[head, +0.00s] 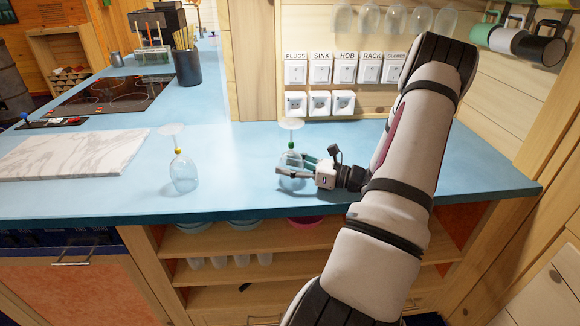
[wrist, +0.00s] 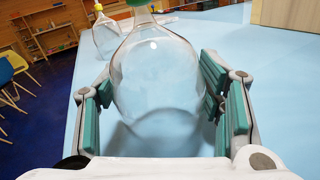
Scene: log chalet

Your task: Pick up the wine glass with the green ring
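The wine glass with the green ring (head: 291,158) stands upside down on the blue counter, its foot upward and the green ring on its stem. In the wrist view its clear bowl (wrist: 155,88) fills the space between the teal finger pads, and the green ring shows only at the top edge. My gripper (head: 288,166) is low over the counter, with one finger on each side of the bowl. It looks open in the wrist view (wrist: 157,75), with narrow gaps; contact at the right pad is unclear. A similar upside-down glass with a yellow ring (head: 184,173) stands to the left.
A white marble board (head: 75,154) lies on the counter (head: 232,192) at the left. A dark utensil pot (head: 188,67) and a hob (head: 110,98) are farther back. Labelled switches (head: 345,68) and hanging glasses are on the wall behind. The counter between the two glasses is clear.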

